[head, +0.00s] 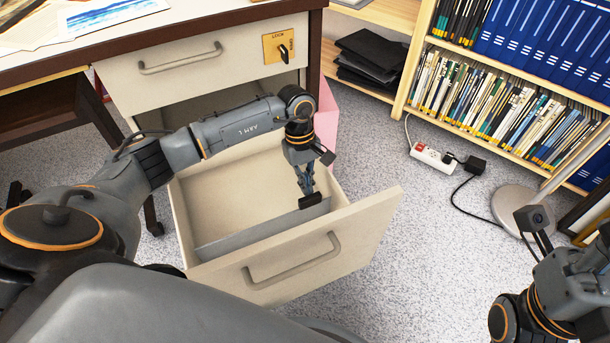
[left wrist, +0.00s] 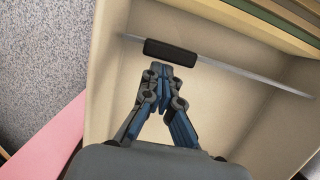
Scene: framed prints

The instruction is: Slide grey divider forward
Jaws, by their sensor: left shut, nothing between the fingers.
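The grey divider (head: 250,234) stands across the open drawer (head: 370,216), close to its front panel. In the left wrist view the divider (left wrist: 245,74) is a thin pale strip with a black grip (left wrist: 170,52) on its top edge. The black grip also shows in the head view (head: 310,201). My left gripper (head: 308,189) is shut and empty, with its fingertips down at the grip, on the drawer's rear side of it. In the left wrist view the fingertips (left wrist: 160,70) appear close to the grip; I cannot tell whether they touch.
The drawer behind the divider is empty where visible. A shut upper drawer (head: 170,82) with a key lock sits above. A pink panel (head: 327,115) stands beside the desk. A bookshelf (head: 400,95), power strip (head: 433,157) and lamp base (head: 516,208) are at the right.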

